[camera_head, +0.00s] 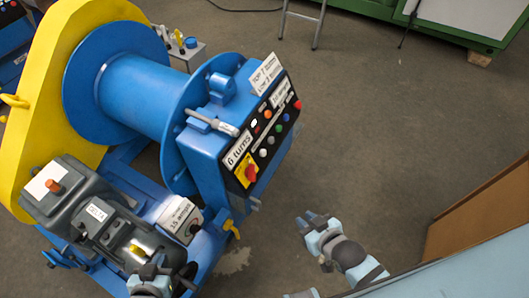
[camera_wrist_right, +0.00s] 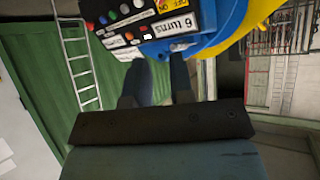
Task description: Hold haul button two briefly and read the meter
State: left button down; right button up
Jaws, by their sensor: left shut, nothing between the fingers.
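The control panel (camera_head: 270,135) is a black sloped face on a blue box beside the drum. It carries rows of small white, green, blue, orange and red buttons (camera_head: 271,140); their markings are too small to tell which is haul button two. It also shows upside down in the right wrist view (camera_wrist_right: 150,22). I cannot make out a meter dial. My right gripper (camera_head: 305,221) is open and empty, apart from the panel, over the floor to its lower right; its fingers show in the right wrist view (camera_wrist_right: 156,88). My left gripper (camera_head: 150,268) is shut and empty by the grey motor housing.
A blue drum (camera_head: 135,95) with a yellow guard (camera_head: 52,75) fills the left. A red knob (camera_head: 251,173) on yellow sits at the panel's near end. A "6 turns" label (camera_head: 238,147) lies close by. A brown cabinet (camera_head: 480,215) stands at right. Floor between is clear.

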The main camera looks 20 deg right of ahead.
grip_shut()
dwell(1.2)
